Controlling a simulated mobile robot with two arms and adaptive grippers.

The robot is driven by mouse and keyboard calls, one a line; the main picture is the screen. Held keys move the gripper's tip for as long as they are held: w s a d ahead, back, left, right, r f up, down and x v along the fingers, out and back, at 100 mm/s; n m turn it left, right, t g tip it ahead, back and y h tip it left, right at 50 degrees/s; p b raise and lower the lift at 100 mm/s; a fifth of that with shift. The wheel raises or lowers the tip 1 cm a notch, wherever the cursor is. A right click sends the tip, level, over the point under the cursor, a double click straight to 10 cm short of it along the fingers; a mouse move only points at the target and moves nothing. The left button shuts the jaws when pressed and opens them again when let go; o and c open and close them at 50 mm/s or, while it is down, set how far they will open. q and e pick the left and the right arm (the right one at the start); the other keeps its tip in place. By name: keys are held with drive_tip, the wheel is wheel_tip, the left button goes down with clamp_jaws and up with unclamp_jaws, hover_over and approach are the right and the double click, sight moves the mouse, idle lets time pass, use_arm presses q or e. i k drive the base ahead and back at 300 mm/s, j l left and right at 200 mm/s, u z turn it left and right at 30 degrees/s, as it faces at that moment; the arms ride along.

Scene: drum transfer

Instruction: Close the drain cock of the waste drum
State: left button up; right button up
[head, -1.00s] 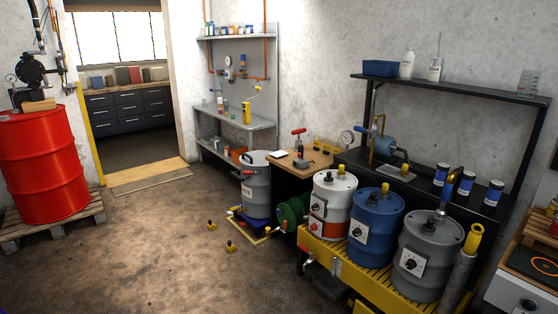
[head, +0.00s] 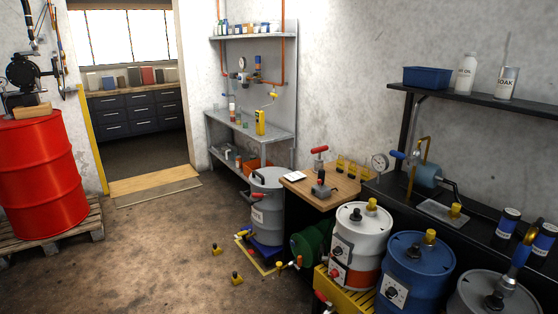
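A green drum (head: 313,244) lies on its side beside the wooden-topped bench. A small brass-coloured cock (head: 281,265) shows near its front end; whether it is open or shut is too small to tell. A red-handled cock (head: 324,299) shows at the front of the yellow drum stand (head: 330,284), close to the bottom edge. A grey drum (head: 266,210) stands upright on a low blue base, left of the green drum. No label that I can read tells which one is the waste drum. Neither of my grippers is in view.
White (head: 357,238), blue (head: 415,265) and grey (head: 488,295) drums stand at the right. Small yellow-topped pieces (head: 236,279) lie on the floor near the grey drum. A red drum (head: 40,175) stands on a pallet (head: 75,228) at left. The middle floor is clear.

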sight(244, 233)
drive_tip(key=i+j, duration=0.25)
drive_tip(key=i, duration=0.25)
drive_tip(key=i+j+u, duration=0.1)
drive_tip(key=i+j, duration=0.15)
drive_tip(key=i, duration=0.25)
drive_tip(key=i+j, duration=0.25)
drive_tip(key=i, duration=0.25)
drive_tip(key=u, duration=0.05)
